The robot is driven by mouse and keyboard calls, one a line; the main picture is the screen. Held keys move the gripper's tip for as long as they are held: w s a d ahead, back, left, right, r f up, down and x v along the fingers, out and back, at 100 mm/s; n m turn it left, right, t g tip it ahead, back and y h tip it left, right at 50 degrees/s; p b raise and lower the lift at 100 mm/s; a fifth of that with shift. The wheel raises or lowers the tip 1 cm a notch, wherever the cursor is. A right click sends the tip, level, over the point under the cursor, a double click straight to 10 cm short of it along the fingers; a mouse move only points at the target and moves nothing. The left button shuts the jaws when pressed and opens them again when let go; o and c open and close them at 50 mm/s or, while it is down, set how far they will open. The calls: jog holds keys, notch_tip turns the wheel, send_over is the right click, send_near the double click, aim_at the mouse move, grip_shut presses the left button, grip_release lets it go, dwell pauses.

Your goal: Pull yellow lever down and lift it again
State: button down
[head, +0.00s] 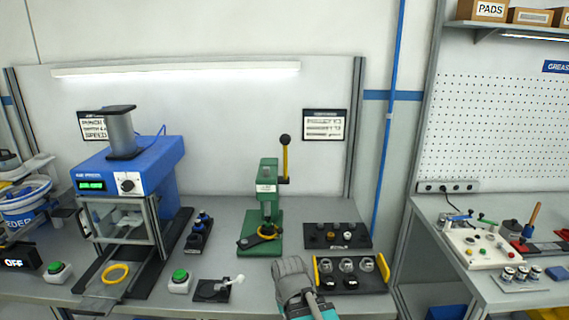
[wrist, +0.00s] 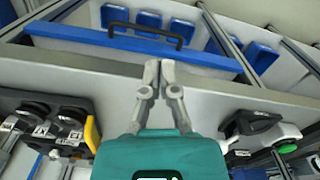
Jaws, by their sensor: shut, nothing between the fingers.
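A green press (head: 267,195) stands upright near the middle of the workbench in the head view. Its yellow lever (head: 286,160) points straight up on the press's right side and ends in a black ball knob. A yellow ring lies on the press's base. My gripper (head: 291,265) is at the front of the bench, in front of and below the press, well apart from the lever. In the wrist view the grey fingertips of my gripper (wrist: 159,68) are together with nothing between them. The lever and press do not show in the wrist view.
A tray with yellow handles (head: 326,272) holds several round parts right beside my gripper. A black tray (head: 311,241) lies behind it. A blue machine (head: 165,165) and a green button (head: 180,277) stand to the left. The wrist view shows a blue drawer (wrist: 130,48).

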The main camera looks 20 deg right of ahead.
jog(key=c, duration=1)
grip_release()
jog(key=shift+w+r, duration=0.1)
jog(key=shift+o, duration=1.2)
jog(key=shift+w+d+r+p, duration=0.15)
jog(key=shift+w+r+p, duration=0.1)
jog(key=shift+p, duration=0.1)
jog(key=o, duration=0.6)
jog(key=w+r+n+p, duration=0.1)
jog(key=w+d+r+h+p, duration=0.1)
jog(key=w+r+n+h+p, duration=0.1)
jog(key=shift+w+d+r+n+t, duration=0.1)
jog(key=shift+d+r+n+t, duration=0.1)
jog(key=shift+d+n+t, duration=0.15)
jog(key=w+d+r+n+t+h+p, duration=0.35)
jog(key=w+r+n+h+p, duration=0.4)
jog(key=w+r, duration=0.5)
jog(key=w+a+r+n+t+h+p, duration=0.1)
jog(key=w+a+r+n+t+p, duration=0.1)
jog(key=r, duration=0.5)
jog(key=w+a+r+n+t+h+p, duration=0.2)
jog(key=w+r+n+t+p, duration=0.1)
jog(key=r+n, duration=0.4)
jog(key=w+a+r+n+t+h+p, duration=0.1)
jog(key=w+a+r+n+t+p, duration=0.1)
jog(key=r, duration=0.7)
jog(key=w+a+n+p, duration=0.1)
jog(key=w+n+p, duration=0.1)
jog(key=w+p, duration=0.1)
jog(key=shift+w+n, duration=0.3)
